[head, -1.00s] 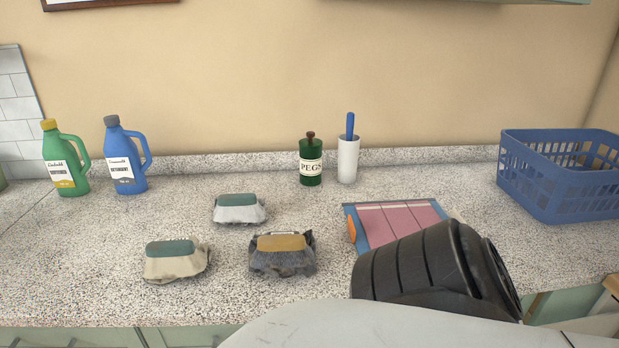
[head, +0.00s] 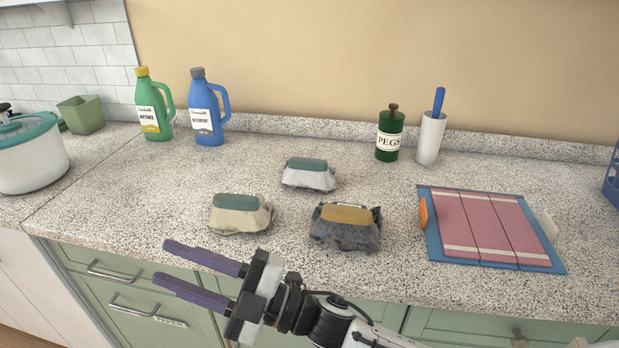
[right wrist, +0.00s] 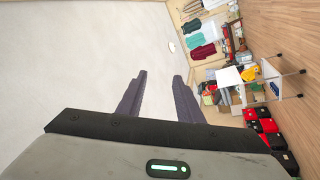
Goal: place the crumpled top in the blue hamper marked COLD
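Three crumpled cloth bundles lie on the speckled counter: a white one with a green top patch (head: 309,177), a beige one with a green patch (head: 240,217) and a dark grey one with a mustard patch (head: 345,230). I cannot tell which is the top. A sliver of blue basket (head: 612,185) shows at the right edge; no COLD mark is visible. My right gripper (head: 163,262) is open and empty, in front of the counter's edge, left of and nearer than the bundles. Its fingers also show apart in the right wrist view (right wrist: 159,75). My left gripper is out of view.
A folding board (head: 490,228) lies right of the bundles. A peg jar (head: 389,136) and a white holder with a blue handle (head: 430,138) stand behind. Green (head: 153,108) and blue (head: 206,112) bottles stand back left, a white-and-teal tub (head: 30,155) far left.

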